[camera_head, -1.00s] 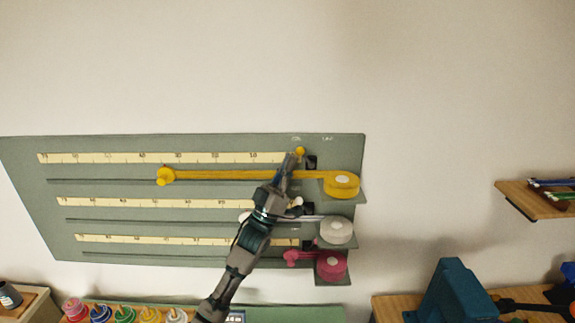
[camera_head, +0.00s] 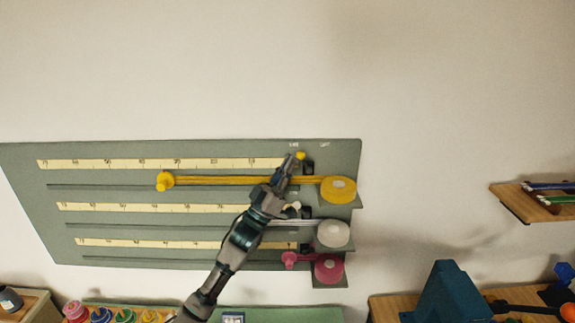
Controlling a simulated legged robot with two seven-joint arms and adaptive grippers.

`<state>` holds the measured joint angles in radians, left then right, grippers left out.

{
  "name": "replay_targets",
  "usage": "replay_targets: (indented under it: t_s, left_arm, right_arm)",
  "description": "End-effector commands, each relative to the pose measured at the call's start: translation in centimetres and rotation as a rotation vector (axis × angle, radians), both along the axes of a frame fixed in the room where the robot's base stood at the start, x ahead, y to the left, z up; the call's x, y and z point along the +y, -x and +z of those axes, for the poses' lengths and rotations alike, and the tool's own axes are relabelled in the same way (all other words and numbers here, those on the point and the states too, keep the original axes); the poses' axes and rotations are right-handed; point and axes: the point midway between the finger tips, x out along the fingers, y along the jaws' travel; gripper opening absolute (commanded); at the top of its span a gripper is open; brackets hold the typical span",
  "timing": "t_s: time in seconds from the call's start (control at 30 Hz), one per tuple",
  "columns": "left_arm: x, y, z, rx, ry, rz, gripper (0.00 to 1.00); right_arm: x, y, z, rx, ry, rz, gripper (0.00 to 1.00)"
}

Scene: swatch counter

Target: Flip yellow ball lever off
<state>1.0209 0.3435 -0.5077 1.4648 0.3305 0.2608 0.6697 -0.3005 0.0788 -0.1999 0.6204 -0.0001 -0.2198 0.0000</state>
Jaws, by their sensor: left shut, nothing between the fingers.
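The yellow ball lever (camera_head: 300,155) is at the upper right of the grey-green wall panel (camera_head: 120,150), by small white labels. Its ball stands just at the tip of my left gripper (camera_head: 289,163); I cannot tell whether they touch. The gripper is shut and empty, pointing up, in front of the right end of the top scale. A dark block behind the ball is partly hidden. A yellow ribbon (camera_head: 230,181) runs from a yellow reel (camera_head: 338,190) to a yellow knob (camera_head: 164,181), passing behind my gripper. My right gripper is not in view.
Below are a white reel (camera_head: 333,234) and a pink reel (camera_head: 328,268), with another lever ball, white (camera_head: 296,206), beside my wrist. A shelf (camera_head: 531,203) is at right; a blue-teal object (camera_head: 446,293) stands below it. The wall above the panel is bare.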

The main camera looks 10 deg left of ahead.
Motion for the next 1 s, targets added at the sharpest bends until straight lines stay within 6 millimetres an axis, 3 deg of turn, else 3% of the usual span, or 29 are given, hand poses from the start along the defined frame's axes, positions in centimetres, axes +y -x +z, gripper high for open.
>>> replay_targets:
  t_s: [0.5,1.0]
  left_arm:
    - [-2.1,-0.4,2.2,0.000,0.000,-0.001,0.00]
    - [-3.3,-0.7,2.6,0.001,0.001,0.001,0.00]
  right_arm:
    - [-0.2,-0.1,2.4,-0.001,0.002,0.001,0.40]
    - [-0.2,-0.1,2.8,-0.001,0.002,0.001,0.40]
